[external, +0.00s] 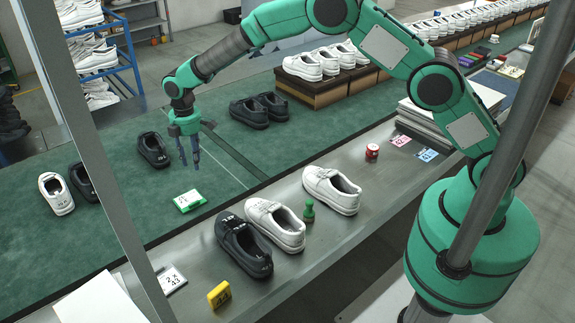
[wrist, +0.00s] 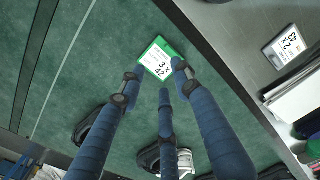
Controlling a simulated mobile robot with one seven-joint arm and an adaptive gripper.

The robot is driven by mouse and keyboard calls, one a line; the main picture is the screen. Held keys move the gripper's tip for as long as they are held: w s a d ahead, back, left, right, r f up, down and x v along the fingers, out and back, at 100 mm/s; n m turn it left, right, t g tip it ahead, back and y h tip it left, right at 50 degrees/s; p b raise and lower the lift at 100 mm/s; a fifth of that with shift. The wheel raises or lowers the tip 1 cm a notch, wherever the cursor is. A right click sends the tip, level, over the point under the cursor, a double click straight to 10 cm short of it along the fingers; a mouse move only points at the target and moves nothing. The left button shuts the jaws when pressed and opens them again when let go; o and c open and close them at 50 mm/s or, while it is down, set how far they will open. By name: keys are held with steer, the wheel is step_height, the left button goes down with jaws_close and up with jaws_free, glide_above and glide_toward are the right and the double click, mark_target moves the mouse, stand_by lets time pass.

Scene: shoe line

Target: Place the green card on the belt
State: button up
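The green card (external: 189,201), with a white printed label, lies flat on the green belt (external: 225,178), close to the belt's near edge. In the wrist view the card (wrist: 161,57) lies just past the fingertips, and the right finger overlaps its edge in the picture. My gripper (external: 190,163) hangs over the belt, above and apart from the card, with its fingers pointing down. In the wrist view my gripper (wrist: 158,79) has its blue fingers spread, with nothing between them.
A grey metal ledge (external: 329,230) runs beside the belt. It bears white shoes (external: 333,190), a black shoe (external: 243,245), a green pawn-like piece (external: 309,211), a yellow tag (external: 219,294) and a red tin (external: 372,151). Black shoes (external: 153,150) stand on the belt; clear belt surrounds the card.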

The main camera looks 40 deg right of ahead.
steer(key=s+d+r+m+t, duration=0.1)
steer(key=s+d+r+m, duration=0.25)
steer(key=d+r, duration=0.85)
steer(key=s+d+r+m+t, duration=0.15)
steer(key=s+d+r, duration=0.25)
steer(key=d+r, duration=0.8)
steer(key=s+d+r+m, duration=0.5)
steer(key=s+d+r, duration=0.65)
steer(key=s, duration=0.25)
steer(key=s+d+m+t, duration=0.1)
steer(key=s+d, duration=0.3)
steer(key=s, duration=0.4)
steer(key=s+d+m+t, duration=0.1)
steer(key=s+d+m, duration=0.2)
steer(key=s, duration=0.5)
steer(key=s+d+f+m+t, duration=0.1)
steer(key=s+d+m, duration=0.2)
steer(key=s+d, duration=0.2)
steer(key=s, duration=0.3)
steer(key=shift+s, duration=0.2)
